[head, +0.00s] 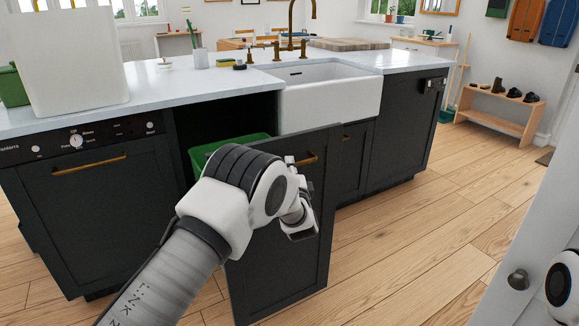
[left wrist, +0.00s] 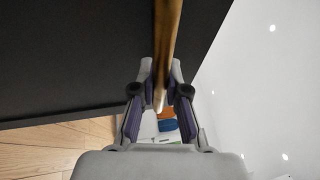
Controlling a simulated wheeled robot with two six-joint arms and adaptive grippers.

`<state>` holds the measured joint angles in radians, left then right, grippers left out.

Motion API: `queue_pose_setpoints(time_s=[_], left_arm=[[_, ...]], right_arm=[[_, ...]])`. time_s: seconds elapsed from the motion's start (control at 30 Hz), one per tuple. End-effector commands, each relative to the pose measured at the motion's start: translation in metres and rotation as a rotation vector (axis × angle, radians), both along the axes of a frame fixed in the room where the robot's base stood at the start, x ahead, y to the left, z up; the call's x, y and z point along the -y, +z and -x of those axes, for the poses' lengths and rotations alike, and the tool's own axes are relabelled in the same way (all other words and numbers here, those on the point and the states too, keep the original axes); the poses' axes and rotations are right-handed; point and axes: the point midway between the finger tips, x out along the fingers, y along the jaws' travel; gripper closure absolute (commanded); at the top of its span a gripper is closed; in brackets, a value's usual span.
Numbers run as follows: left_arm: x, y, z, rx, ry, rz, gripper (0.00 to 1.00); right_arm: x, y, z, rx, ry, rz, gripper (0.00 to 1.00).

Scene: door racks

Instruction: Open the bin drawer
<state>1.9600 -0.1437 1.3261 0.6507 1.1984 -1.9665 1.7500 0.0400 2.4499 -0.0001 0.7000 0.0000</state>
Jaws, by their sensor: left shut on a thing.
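The bin drawer (head: 288,268) stands pulled out from the dark island, its front panel well ahead of the cabinet faces. A green bin (head: 234,143) shows behind the panel, partly hidden by my arm. The brass handle (head: 307,159) is at the top of the panel. My left gripper (head: 292,164) is at this handle, its fingers mostly hidden by my wrist. In the left wrist view, the fingers (left wrist: 160,82) are shut on the handle bar (left wrist: 168,35), beside the dark panel. My right gripper is not in view.
A dishwasher (head: 80,185) is left of the opening. A white sink (head: 330,95) and closed cabinets are to the right. A white surface with a dark knob (head: 518,280) stands at the lower right. The wooden floor right of the drawer is clear.

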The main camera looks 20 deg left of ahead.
Motion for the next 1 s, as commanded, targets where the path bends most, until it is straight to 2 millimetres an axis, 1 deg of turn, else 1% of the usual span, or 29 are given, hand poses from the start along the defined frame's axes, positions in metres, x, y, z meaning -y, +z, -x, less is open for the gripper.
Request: queue_pose_setpoints(time_s=[0.27, 0.3, 0.33, 0.37, 0.63, 0.73, 0.87, 1.0], left_arm=[[0.002, 0.002, -0.001, 0.004, -0.003, -0.001, 1.0], [0.001, 0.002, -0.001, 0.004, -0.003, -0.001, 0.73], [0.001, 0.002, -0.001, 0.004, -0.003, -0.001, 0.62], [0.001, 0.002, -0.001, 0.003, -0.003, -0.001, 0.61], [0.001, 0.001, 0.0, 0.001, -0.002, -0.001, 0.61], [0.004, -0.001, 0.005, 0.0, -0.002, -0.002, 0.61], [0.015, -0.004, 0.025, -0.002, -0.004, -0.003, 0.61], [0.032, -0.011, 0.058, -0.002, -0.005, -0.006, 0.61]], right_arm=[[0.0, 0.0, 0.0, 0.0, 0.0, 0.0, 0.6], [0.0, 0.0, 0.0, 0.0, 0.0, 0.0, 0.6], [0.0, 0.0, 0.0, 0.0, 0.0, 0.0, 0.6], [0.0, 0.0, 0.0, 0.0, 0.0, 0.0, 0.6], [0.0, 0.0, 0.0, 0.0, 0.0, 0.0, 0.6], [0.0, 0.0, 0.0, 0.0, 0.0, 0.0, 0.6], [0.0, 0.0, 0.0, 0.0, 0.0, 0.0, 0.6], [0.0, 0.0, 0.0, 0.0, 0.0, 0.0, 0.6]])
